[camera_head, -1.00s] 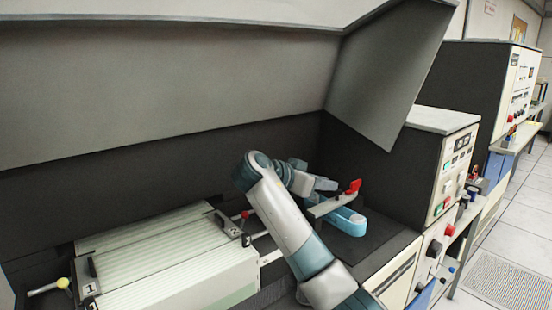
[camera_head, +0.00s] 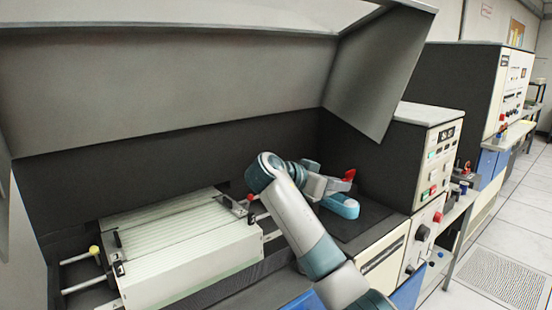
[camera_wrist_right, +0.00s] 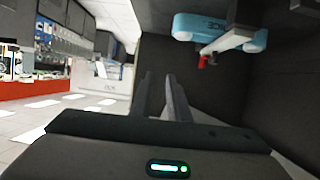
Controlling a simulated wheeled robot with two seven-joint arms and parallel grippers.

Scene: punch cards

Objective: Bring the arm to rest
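My right arm (camera_head: 300,225) reaches up from the bottom into the open machine, bent at its upper end. Its wrist links point right, close to a blue rounded part (camera_head: 342,207) with a red knob (camera_head: 347,175). In the head view I cannot make out the fingertips. In the right wrist view my right gripper (camera_wrist_right: 162,80) shows two dark fingers with a gap and nothing between them. The blue part (camera_wrist_right: 215,27) is above and to the right of the fingers there, apart from them. My left gripper is not in view.
A ribbed pale card tray (camera_head: 185,245) lies left of my arm. A raised grey cover (camera_head: 180,80) overhangs the machine. A control cabinet (camera_head: 440,165) stands at the right, with open tiled floor (camera_head: 515,225) beyond it.

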